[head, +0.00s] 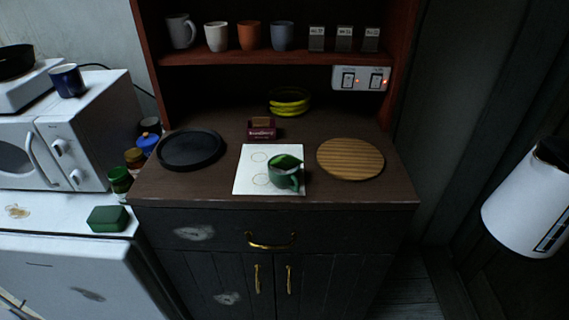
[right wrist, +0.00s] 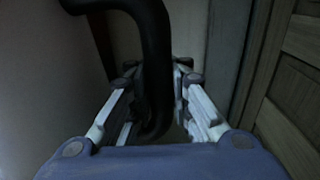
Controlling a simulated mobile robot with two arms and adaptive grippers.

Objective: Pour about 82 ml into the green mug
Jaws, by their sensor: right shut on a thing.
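The green mug (head: 284,180) stands on a white sheet (head: 245,183) on the dark cabinet top. A brighter green patch shows at its rim; I cannot tell its contents. A white kettle (head: 522,215), cut off by the right edge of the head view, hangs tilted in the air, well right of the mug, with a dark gauge strip low on its side. In the right wrist view my right gripper (right wrist: 157,78) is shut on a thick black curved handle (right wrist: 152,30), which fits the kettle. My left gripper is not in view.
A black round plate (head: 191,150) lies left of the sheet and a round wooden board (head: 350,158) right of it. Several mugs line the shelf (head: 300,57) above. A microwave (head: 75,130) stands left.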

